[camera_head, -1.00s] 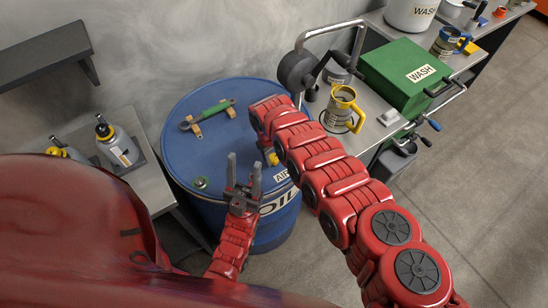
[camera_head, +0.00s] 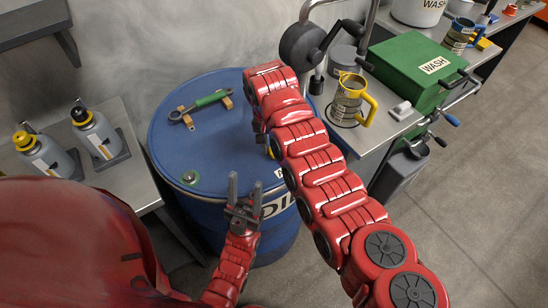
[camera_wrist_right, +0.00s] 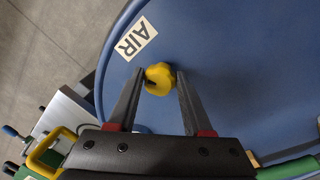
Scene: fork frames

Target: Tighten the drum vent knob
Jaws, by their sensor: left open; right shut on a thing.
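A blue drum (camera_head: 200,148) stands upright in the middle of the head view. The yellow vent knob (camera_wrist_right: 159,80) sits on the drum top near the AIR label (camera_wrist_right: 135,38) in the right wrist view. My right gripper (camera_wrist_right: 160,72) is shut on the knob, with one finger on each side of it. In the head view my right arm hides most of this; only a bit of yellow shows beside it. My left gripper (camera_head: 245,190) is open and empty, at the drum's front rim in the picture.
A side table at left holds two bottles (camera_head: 97,132).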

